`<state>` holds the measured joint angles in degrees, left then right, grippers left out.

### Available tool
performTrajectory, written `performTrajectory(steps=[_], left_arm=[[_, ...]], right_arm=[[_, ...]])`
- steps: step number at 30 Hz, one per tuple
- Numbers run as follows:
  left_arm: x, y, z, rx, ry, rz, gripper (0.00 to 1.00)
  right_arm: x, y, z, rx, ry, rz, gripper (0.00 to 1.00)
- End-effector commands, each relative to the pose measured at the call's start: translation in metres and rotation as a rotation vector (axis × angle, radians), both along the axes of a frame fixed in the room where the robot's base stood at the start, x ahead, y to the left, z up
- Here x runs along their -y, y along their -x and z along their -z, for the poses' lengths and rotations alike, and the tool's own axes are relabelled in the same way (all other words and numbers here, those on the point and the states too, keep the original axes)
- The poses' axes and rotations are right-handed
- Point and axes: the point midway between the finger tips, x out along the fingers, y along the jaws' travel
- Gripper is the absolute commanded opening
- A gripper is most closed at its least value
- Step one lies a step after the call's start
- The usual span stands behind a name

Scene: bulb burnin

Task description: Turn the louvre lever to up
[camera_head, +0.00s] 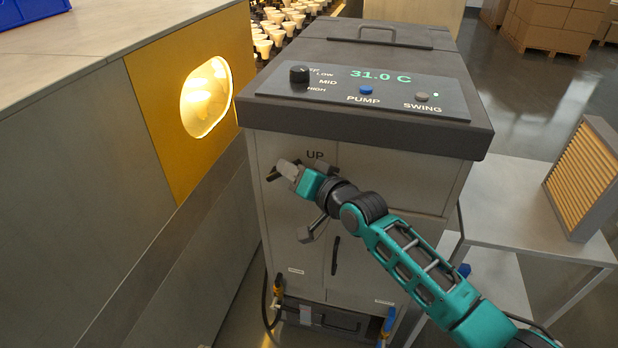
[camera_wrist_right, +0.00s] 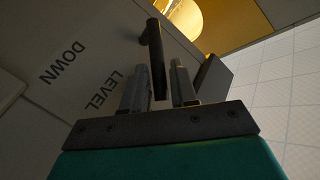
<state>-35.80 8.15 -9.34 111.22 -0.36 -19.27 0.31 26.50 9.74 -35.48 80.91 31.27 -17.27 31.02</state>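The louvre lever is a dark bar on the grey front of the cabinet, under the label UP (camera_head: 315,154). The labels LEVEL (camera_wrist_right: 103,92) and DOWN (camera_wrist_right: 62,63) show on the panel there. In the head view my right gripper (camera_head: 288,170) is at the upper left of the cabinet front, just left of and below UP, and hides most of the lever. My left gripper is not in view.
The cabinet's top panel (camera_head: 362,88) has a black knob (camera_head: 299,74), a PUMP button (camera_head: 366,90) and a SWING button (camera_head: 422,97). A grey counter with a yellow panel (camera_head: 165,75) and lit window stands close on the left. A table with a louvred filter (camera_head: 585,175) is on the right.

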Motion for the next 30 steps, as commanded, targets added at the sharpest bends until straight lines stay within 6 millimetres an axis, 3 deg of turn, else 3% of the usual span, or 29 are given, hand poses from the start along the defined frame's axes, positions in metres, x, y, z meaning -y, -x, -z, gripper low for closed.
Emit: performTrajectory(steps=[18,30], left_arm=[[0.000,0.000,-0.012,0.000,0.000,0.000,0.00],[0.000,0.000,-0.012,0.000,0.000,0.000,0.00]], right_arm=[[0.060,0.084,-0.017,-0.002,0.003,0.001,0.27],[0.072,0.100,-0.021,-0.001,0.002,0.000,0.27]])
